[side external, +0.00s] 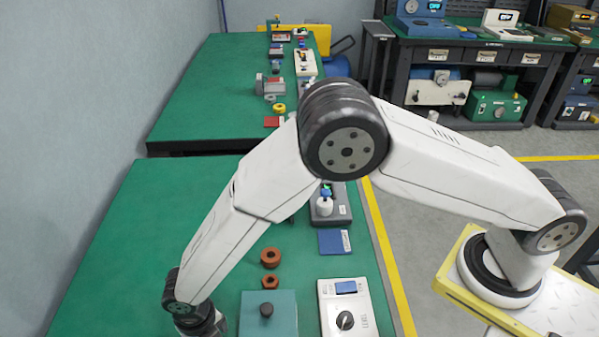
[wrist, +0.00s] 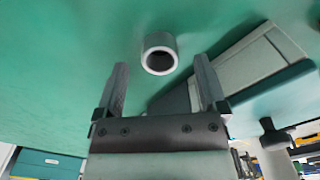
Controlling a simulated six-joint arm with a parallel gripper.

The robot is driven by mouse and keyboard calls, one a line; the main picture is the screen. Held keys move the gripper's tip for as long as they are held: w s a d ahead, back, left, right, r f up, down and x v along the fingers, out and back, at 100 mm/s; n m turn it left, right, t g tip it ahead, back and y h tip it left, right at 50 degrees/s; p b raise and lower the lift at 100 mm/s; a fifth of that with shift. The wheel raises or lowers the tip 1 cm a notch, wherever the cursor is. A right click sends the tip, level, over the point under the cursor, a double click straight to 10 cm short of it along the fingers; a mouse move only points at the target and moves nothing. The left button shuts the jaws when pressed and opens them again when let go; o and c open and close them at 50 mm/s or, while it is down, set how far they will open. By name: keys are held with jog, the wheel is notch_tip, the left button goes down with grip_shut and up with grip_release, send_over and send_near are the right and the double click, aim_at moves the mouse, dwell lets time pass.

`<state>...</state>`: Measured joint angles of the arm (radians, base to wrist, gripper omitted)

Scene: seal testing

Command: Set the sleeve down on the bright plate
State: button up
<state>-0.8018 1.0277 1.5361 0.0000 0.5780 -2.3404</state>
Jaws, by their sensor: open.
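The sleeve, a short grey hollow cylinder (wrist: 160,53), shows in the wrist view with its open end facing the camera, on or just above the green bench top; contact is unclear. My gripper (wrist: 161,63) is open, with one finger on each side of the sleeve in the picture and visible gaps on both sides. A pale grey flat slab (wrist: 240,68) lies to the right of the right finger; I cannot tell whether it is the bright plate. In the side external view the gripper is cut off at the lower edge, and the sleeve is not visible.
A teal block (side external: 283,318) with a dark knob stands near my wrist; a white box with a dial (side external: 334,318) is right of it. Two brown rings, one larger (side external: 263,257) and one smaller (side external: 264,283), lie behind. The green bench (side external: 130,240) is clear to the left.

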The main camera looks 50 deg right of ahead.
jog(key=shift+f, duration=1.15)
grip_shut()
